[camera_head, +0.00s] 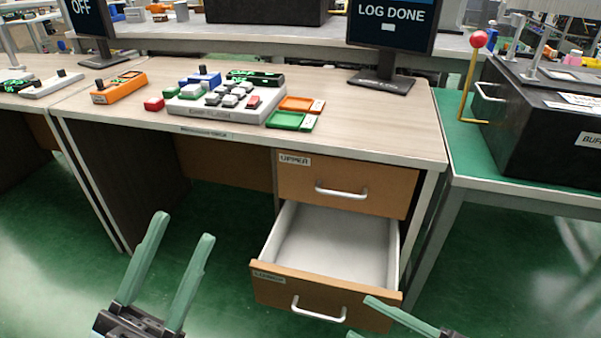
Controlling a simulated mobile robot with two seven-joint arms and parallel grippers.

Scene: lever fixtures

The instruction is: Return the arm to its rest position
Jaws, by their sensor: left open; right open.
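My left gripper (182,227) is at the lower left, above the green floor in front of the desk. Its two green fingers are spread apart with nothing between them. My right gripper (360,318) is at the bottom edge, close to the front of the open lower drawer (322,297). One of its green fingers shows clearly and the other is mostly cut off by the frame. I cannot tell whether it touches the drawer. I see nothing held in it.
The lower drawer is pulled out and looks empty; the upper drawer (345,185) is shut. The desk (370,125) carries a button panel (225,103) and a monitor (390,30) reading "LOG DONE". A red-knobbed lever (468,75) stands at right beside a black box (540,125).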

